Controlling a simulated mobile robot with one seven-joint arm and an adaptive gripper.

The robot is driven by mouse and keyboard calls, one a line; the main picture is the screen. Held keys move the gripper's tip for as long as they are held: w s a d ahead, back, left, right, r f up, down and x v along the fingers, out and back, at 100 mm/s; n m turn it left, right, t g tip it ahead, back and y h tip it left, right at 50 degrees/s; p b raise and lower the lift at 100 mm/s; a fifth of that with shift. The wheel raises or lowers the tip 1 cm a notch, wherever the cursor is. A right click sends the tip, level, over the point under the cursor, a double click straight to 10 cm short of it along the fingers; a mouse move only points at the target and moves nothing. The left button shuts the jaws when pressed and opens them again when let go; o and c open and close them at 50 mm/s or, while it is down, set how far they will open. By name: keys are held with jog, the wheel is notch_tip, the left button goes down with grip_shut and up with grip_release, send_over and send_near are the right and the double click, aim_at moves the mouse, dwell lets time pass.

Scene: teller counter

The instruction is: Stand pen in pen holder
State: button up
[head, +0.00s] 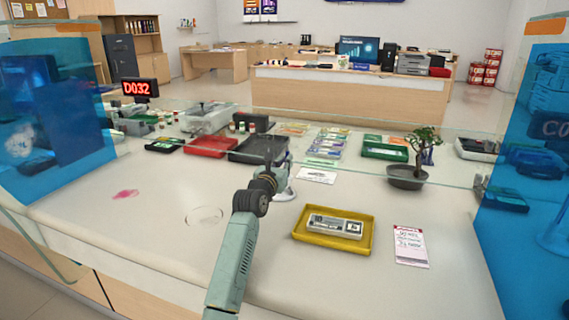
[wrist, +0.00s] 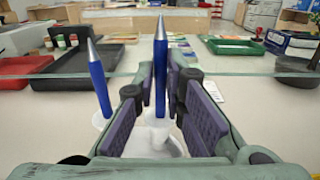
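My gripper (wrist: 160,92) is open in the wrist view, its purple pads apart. A blue pen (wrist: 160,62) with a silver point stands upright between or just beyond the fingertips. I cannot tell whether either pad touches it. Its lower end meets a white holder (wrist: 155,143) with a round base, partly hidden by my fingers. A second blue pen (wrist: 97,80) stands slightly tilted to the left, outside my fingers, over another white piece (wrist: 103,119). In the head view my gripper (head: 282,172) is beside a white base (head: 284,193); the pens there are mostly hidden by my arm.
A clear glass screen (head: 330,165) crosses the counter near my gripper. A potted bonsai (head: 407,178) and black tray (wrist: 75,68) stand nearby. The counter's left front is largely clear.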

jog(key=o, duration=0.5)
jog(key=shift+c, duration=0.2)
jog(key=v, duration=1.2)
